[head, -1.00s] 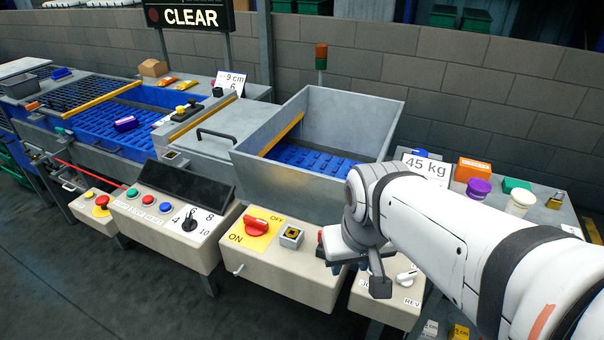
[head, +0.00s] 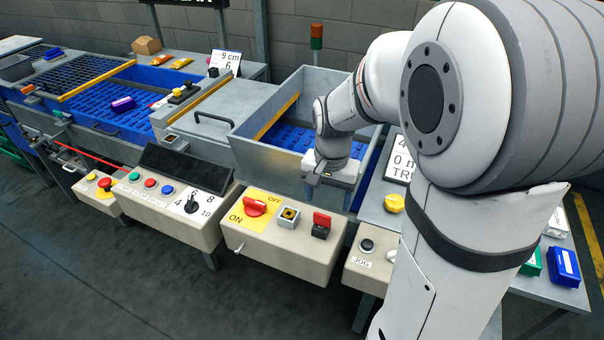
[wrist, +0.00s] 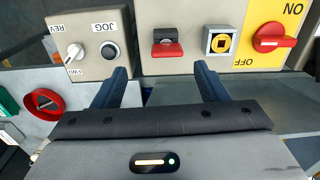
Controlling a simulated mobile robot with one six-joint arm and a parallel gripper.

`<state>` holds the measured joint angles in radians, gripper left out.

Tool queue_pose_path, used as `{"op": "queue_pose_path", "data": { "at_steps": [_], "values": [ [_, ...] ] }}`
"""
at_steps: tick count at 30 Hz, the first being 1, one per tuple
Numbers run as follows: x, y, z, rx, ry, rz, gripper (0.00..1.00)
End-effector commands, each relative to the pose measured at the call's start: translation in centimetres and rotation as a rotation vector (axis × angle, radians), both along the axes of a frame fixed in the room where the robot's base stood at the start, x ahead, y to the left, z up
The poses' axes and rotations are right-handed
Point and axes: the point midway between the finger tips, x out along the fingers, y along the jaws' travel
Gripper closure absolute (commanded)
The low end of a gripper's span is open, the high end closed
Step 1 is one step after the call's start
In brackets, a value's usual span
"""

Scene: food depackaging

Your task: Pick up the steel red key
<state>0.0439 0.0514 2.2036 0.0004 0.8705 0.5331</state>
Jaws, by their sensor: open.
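The red key (head: 321,219) stands upright in a dark holder (head: 320,231) on the beige control box (head: 270,258). It also shows in the wrist view (wrist: 167,50), beyond the fingertips and roughly between their lines. My gripper (head: 331,196) is above and behind the key in the head view, fingers pointing down. In the wrist view the two dark fingers (wrist: 160,70) are spread wide with nothing between them. The key is apart from both fingers. Its shaft is hidden in or behind the holder.
Left of the key are a square socket with a yellow centre (head: 290,213) and a red ON/OFF switch (head: 255,206). Right is a JOG box (head: 362,262) with a black button. The grey hopper (head: 255,155) rises behind my gripper.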

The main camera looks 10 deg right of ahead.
Motion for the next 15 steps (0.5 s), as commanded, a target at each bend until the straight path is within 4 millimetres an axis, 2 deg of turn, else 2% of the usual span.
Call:
{"op": "queue_pose_path", "data": {
  "at_steps": [4, 15],
  "values": [
    [0.9, 0.0, -0.9, 0.0, 0.019, -0.044, 0.33],
    [1.0, 0.5, -5.2, 0.0, 0.022, -0.047, 0.33]
  ]
}}
